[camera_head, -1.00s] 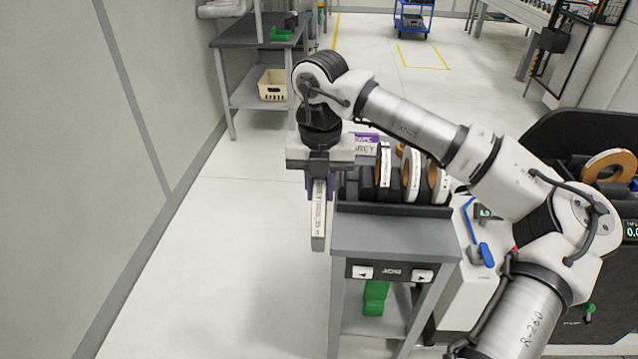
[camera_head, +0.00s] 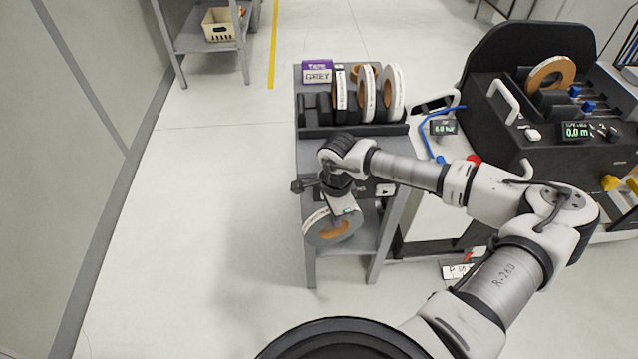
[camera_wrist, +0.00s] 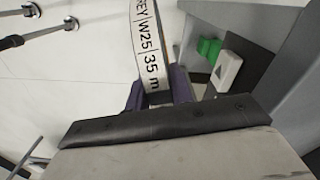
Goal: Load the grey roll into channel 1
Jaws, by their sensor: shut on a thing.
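My gripper (camera_head: 340,196) is shut on the grey roll (camera_head: 322,232), which hangs below it beside the front of the grey stand. The roll is a grey disc with a brown core and a white label band. In the wrist view the roll's label (camera_wrist: 146,48) reads "REY W25 35 m" and sits between my purple fingers (camera_wrist: 158,92). The black machine (camera_head: 500,120) stands at the right, apart from the roll. A white-edged brown roll (camera_head: 550,74) sits in its top. I cannot tell which part is channel 1.
A rack on the grey stand (camera_head: 350,131) holds several white-edged rolls (camera_head: 367,92) and a purple-and-white "TAPE GREY" sign (camera_head: 318,72). A shelf with a cream bin (camera_head: 220,25) is at back left. Floor at left is clear.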

